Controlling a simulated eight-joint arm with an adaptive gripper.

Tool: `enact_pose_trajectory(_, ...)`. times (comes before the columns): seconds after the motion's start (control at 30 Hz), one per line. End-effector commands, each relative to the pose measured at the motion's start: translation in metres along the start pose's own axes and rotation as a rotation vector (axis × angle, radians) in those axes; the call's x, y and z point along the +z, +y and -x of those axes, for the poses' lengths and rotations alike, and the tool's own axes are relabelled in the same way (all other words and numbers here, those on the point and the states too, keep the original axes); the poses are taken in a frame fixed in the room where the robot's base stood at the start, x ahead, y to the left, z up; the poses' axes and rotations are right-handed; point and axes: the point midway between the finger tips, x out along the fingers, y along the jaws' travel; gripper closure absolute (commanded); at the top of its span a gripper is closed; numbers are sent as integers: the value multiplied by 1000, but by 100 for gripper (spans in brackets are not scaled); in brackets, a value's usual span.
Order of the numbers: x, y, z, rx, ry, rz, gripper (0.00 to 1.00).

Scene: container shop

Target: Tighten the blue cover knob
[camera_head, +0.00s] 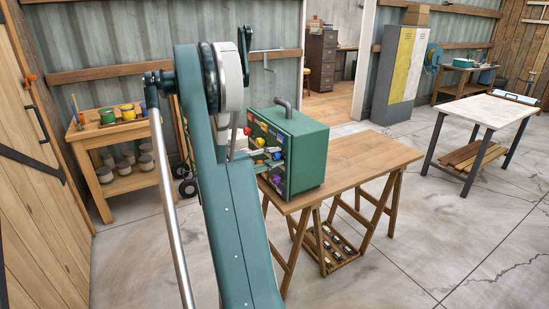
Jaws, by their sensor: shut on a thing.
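A green box (309,157) with a dark grey pipe on top stands on a wooden trestle table (372,157). Its left face carries a panel with several coloured knobs. The blue cover knob (278,155) shows small near the middle of that face. A purple knob (276,179) is below it, and a yellow knob (262,169) is to its lower left. My gripper (265,155) is small and partly hidden behind my own arm. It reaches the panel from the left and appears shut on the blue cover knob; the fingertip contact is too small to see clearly.
My green arm blocks the view left of the box. A wooden shelf (118,132) with coloured pots stands at the left. A white-topped table (487,110) and a grey and yellow locker (398,75) are at the right. The floor between the tables is clear.

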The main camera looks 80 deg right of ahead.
Motion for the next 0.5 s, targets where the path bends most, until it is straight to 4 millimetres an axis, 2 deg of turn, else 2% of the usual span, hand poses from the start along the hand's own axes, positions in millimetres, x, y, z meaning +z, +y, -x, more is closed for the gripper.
enact_pose_trajectory(0.2, 0, 0, 0, 0, 0, -160, 87)
enact_pose_trajectory(0.5, 0, 0, 0, 0, 0, -277, 87)
